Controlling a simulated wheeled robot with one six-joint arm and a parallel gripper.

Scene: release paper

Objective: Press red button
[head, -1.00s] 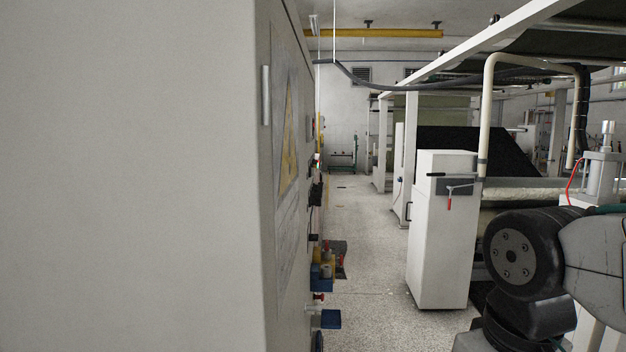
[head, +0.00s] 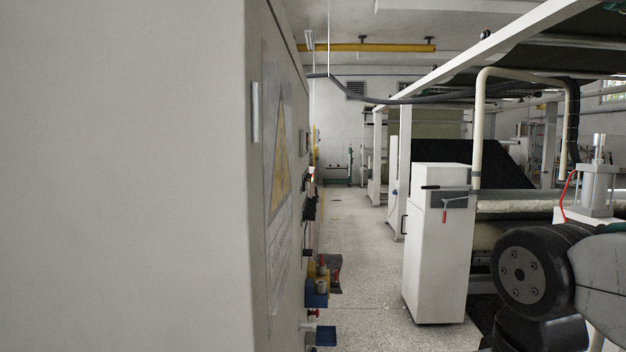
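A small red knob or button (head: 313,313) shows in the head view, low on the side of the large grey cabinet, above a blue block (head: 326,336). I cannot tell if it is the task's red button. Another small red spot (head: 312,172) shows farther along the same side, too small to make out. My gripper is not in view. Only part of my arm, with a black joint and a grey link, shows at the lower right.
A large grey cabinet (head: 120,180) with a yellow warning triangle (head: 280,150) fills the left, close to me. A pale floor aisle (head: 360,250) runs ahead. A white box-shaped unit (head: 436,250) with a red-handled lever (head: 445,215) and a machine frame stand on the right.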

